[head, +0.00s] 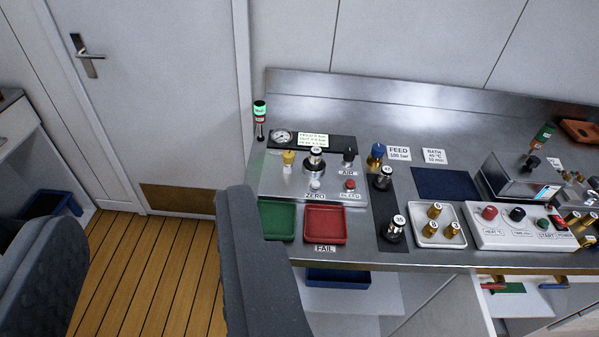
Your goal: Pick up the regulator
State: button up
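Several small metal cylinders with round number faces could be the regulator; I cannot tell which one. One sits on the silver test panel (272,178): the panel cylinder (315,160). Two more stand on a dark strip (388,205): the rear strip cylinder (383,179) and the front strip cylinder (394,232), whose face seems to read 35. My gripper (152,212) is open, its two dark fingers wide apart at the lower left. Nothing shows between them but floor and door. The right finger is left of the panel and trays, nearer the camera.
A green tray (277,236) and a red tray (325,239) labelled FAIL lie at the bench's front. A white tray (425,241) holds brass cylinders. A control box (500,236) and a bath unit (520,180) stand right.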

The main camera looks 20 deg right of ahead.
aim_at(313, 163)
jog(key=z, duration=0.2)
jog(key=i, duration=0.9)
jog(key=u, duration=0.1)
